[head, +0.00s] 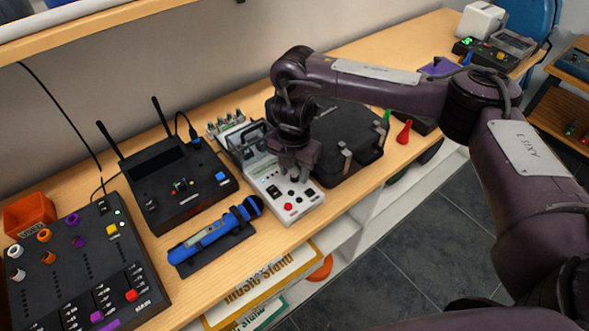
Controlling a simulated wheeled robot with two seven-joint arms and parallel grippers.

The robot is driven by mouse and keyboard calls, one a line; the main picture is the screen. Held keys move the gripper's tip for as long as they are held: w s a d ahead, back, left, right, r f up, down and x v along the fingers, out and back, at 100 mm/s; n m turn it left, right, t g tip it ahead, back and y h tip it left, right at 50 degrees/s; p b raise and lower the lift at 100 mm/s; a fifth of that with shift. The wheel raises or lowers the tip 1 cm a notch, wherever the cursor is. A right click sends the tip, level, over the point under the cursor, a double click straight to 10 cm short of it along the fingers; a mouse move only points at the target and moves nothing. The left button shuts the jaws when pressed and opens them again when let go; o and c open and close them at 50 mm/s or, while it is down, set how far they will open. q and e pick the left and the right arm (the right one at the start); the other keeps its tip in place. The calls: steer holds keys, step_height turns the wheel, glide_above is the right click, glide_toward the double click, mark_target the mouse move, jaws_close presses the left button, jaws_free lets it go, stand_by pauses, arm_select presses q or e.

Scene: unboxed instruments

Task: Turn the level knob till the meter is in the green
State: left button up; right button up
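My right gripper (293,174) reaches in from the right and points down over a white device (303,208) with a red button (288,206) and small black controls. Its fingertips are at or just above the device's top face, by a small dark control. They are too small and dark to tell whether they are open, shut or touching it. The gripper and wrist hide part of the device's panel, and I cannot make out a meter or a green zone. I cannot tell which knob is the level knob. My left gripper is not in view.
A black case (345,135) stands close to the right of the gripper. To the left are a blue microphone (212,238), a black receiver with two antennas (190,205) and a black mixer with coloured knobs (60,285). The shelf edge (190,2) overhangs at upper left.

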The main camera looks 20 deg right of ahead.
mark_target(294, 175)
steer(key=shift+r, duration=3.85)
